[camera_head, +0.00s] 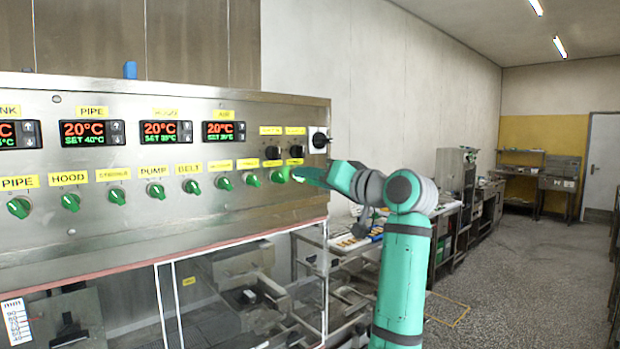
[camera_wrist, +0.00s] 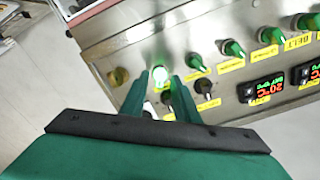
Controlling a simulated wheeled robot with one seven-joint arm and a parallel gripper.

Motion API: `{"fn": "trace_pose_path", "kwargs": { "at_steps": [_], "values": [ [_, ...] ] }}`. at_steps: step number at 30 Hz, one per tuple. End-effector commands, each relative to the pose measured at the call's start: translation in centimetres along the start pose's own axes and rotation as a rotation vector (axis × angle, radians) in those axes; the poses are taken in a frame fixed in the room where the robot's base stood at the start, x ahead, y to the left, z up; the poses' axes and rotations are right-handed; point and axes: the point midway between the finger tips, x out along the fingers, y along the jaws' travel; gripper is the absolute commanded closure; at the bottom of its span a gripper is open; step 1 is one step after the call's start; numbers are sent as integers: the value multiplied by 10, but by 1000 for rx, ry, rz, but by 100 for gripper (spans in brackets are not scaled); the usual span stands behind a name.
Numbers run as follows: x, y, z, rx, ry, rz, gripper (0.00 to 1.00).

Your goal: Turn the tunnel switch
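The steel control panel (camera_head: 160,120) carries a row of green rotary switches, each with a yellow label. The small labels at its right end are too blurred to read, so I cannot tell which one says tunnel. My gripper (camera_head: 303,176) is at the right end of this row. In the wrist view, my gripper's two green fingers (camera_wrist: 161,82) stand apart, one on each side of a brightly lit round piece (camera_wrist: 160,75) at the end of the row. I cannot tell if they touch it. A green switch (camera_wrist: 195,62) lies just right of the fingers.
Two black knobs (camera_head: 272,152) sit above the row, with a larger black knob (camera_head: 320,140) at the panel's corner. A yellowish round part (camera_wrist: 119,76) lies left of the fingers in the wrist view. Temperature displays (camera_head: 92,132) are further left. Glass guards stand below the panel.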

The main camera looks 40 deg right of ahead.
Motion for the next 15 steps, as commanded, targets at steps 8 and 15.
{"fn": "trace_pose_path", "kwargs": {
  "at_steps": [8,15],
  "values": [
    [6,0,0,0,1,1,72],
    [5,0,0,0,1,0,100]
  ]
}}
